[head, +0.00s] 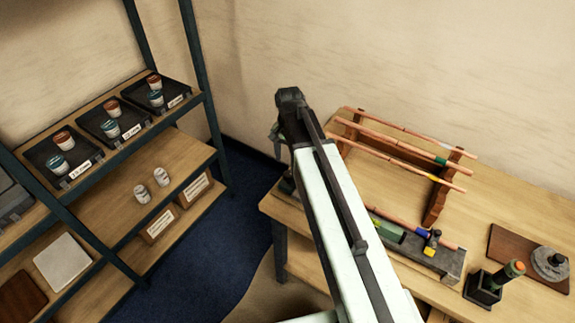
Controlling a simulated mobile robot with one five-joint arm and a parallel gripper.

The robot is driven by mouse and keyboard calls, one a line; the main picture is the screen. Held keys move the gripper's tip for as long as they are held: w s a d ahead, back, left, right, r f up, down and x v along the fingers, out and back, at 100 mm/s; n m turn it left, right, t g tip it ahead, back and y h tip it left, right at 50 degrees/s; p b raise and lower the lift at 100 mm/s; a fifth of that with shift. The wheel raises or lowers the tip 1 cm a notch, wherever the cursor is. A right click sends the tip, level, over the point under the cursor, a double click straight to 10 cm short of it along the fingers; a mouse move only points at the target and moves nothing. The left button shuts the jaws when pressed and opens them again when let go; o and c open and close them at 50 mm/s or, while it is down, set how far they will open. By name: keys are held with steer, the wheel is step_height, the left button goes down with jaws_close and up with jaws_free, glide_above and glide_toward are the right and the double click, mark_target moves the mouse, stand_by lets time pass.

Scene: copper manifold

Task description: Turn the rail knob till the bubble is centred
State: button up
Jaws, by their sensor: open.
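A grey rail-like block (449,262) lies on the wooden bench, partly hidden behind my arm. A copper tube (404,224) with a blue band runs along it. A green block (388,232) sits on it, and a small yellow and black piece (432,243) stands near its right end. I cannot tell which part is the knob, and no bubble can be made out. My gripper (286,185) shows only as dark parts beyond my arm at the bench's left end, apart from the yellow and black piece. Its jaws are open and mostly hidden; nothing is seen in them.
A wooden rack (436,205) holds several copper tubes with coloured bands behind the rail. A black holder (483,290) with an orange-topped tool and a brown board (512,247) with a grey round object stand at right. Shelves (165,160) with trays and jars are at left.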

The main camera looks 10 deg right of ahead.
mark_target(288, 174)
steer(key=shift+w+f, duration=0.1)
steer(key=shift+f, duration=0.15)
step_height(288, 174, down, 8)
steer(key=b, duration=0.8)
steer(key=shift+r, duration=0.3)
